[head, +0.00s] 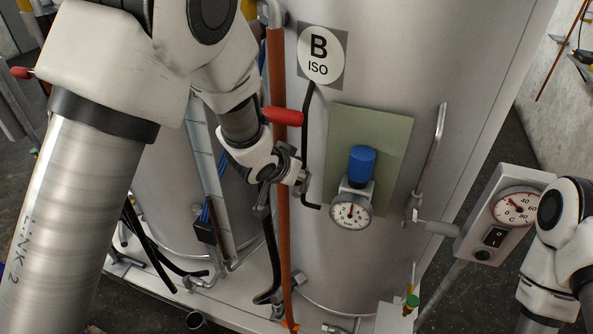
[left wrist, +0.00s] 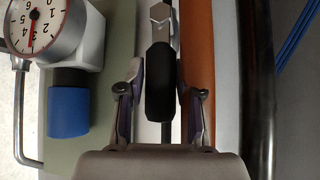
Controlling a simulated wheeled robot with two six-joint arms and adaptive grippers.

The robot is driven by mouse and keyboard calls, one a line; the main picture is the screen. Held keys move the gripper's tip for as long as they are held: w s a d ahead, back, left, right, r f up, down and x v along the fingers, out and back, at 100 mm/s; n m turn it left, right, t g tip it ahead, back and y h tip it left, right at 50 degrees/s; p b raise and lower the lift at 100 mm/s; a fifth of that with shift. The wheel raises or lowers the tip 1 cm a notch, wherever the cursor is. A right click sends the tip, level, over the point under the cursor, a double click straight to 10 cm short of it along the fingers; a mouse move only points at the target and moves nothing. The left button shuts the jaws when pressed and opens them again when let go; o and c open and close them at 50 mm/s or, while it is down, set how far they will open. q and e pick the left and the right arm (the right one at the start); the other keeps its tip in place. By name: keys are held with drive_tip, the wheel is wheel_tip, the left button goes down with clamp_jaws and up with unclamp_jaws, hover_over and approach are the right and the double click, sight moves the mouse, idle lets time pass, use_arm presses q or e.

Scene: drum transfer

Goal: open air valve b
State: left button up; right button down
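Tank B (head: 420,60) carries a round "B ISO" label (head: 318,54). On its green plate (head: 390,135) sits a blue knob (head: 361,164) above a white gauge (head: 351,211); both also show at the left of the left wrist view, the knob (left wrist: 68,112) and the gauge (left wrist: 42,28). My left gripper (head: 300,181) is at the tank front, left of the plate. In the left wrist view its fingers (left wrist: 160,105) stand open on both sides of a black, rounded handle (left wrist: 160,85) on a silver fitting (left wrist: 160,20), with narrow gaps. My right gripper is out of view.
An orange pipe (head: 278,230) runs vertically close beside my left gripper. A red handle (head: 282,116) lies just above it.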

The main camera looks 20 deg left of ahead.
use_arm(q)
drive_tip(key=shift+o, duration=0.8)
drive_tip(key=shift+w+d, duration=0.1)
drive_tip(key=shift+s+r, duration=0.2)
drive_tip(key=shift+r, duration=0.05)
drive_tip(key=v, duration=1.1)
drive_tip(key=shift+r, duration=0.1)
drive_tip(key=shift+s, duration=0.1)
